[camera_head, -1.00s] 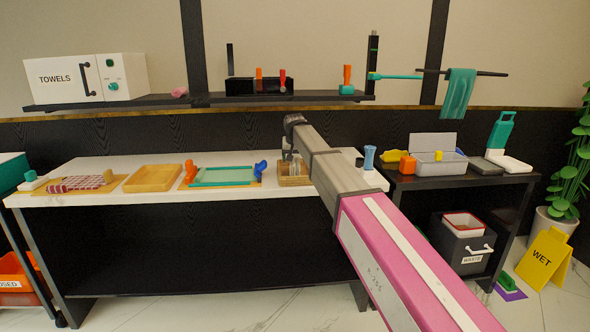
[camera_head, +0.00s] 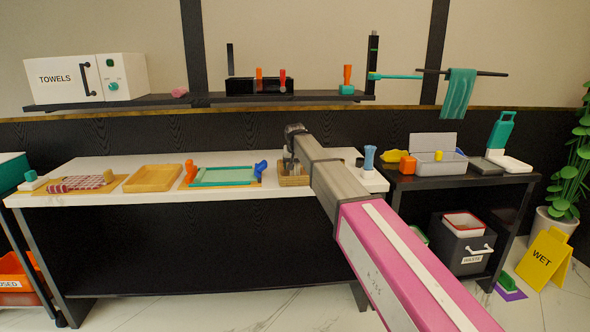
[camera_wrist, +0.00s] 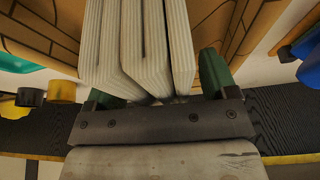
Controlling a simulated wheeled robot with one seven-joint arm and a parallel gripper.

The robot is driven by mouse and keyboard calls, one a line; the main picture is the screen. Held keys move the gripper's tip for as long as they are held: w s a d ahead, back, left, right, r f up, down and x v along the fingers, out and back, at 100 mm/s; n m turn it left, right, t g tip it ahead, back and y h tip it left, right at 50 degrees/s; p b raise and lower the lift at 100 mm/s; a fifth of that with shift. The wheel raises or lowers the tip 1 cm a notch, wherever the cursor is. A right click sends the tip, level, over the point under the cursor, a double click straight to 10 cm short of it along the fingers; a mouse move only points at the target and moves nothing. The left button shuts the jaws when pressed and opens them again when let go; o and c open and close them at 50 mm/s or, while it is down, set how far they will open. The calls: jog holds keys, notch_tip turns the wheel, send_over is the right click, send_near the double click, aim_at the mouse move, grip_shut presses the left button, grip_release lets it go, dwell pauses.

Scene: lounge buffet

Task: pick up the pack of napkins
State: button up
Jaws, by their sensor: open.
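The pack of napkins (camera_wrist: 140,45) shows in the wrist view as a thick stack of white folded layers. It stands between the two green-padded fingers of my gripper (camera_wrist: 157,88), one finger on each side. The fingers are open around the pack; I cannot tell whether either touches it. Brown wooden walls of a holder (camera_wrist: 45,35) rise on both sides of the pack. In the head view this holder (camera_head: 290,181) sits on the white counter, and my arm hides most of the pack and the gripper.
On the white counter (camera_head: 110,200), a wooden tray (camera_head: 153,178) and a teal-framed tray (camera_head: 222,176) lie left of the holder. A blue object (camera_head: 369,157) stands to the right. A black shelf (camera_head: 205,99) runs above. A dark side table with a grey box (camera_head: 438,163) stands at right.

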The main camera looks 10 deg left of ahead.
dwell(0.3)
jog(key=shift+f, duration=0.1)
jog(key=c, duration=1)
notch_tip(320, 180, up, 5)
jog(key=shift+r, duration=0.1)
jog(key=s+a+r, duration=0.2)
jog(key=s, duration=0.1)
jog(key=s+a+r, duration=0.2)
jog(key=s, duration=0.1)
jog(key=s+a+r, duration=0.2)
jog(key=s, duration=0.2)
jog(key=shift+a+r, duration=0.1)
jog(key=shift+r, duration=0.1)
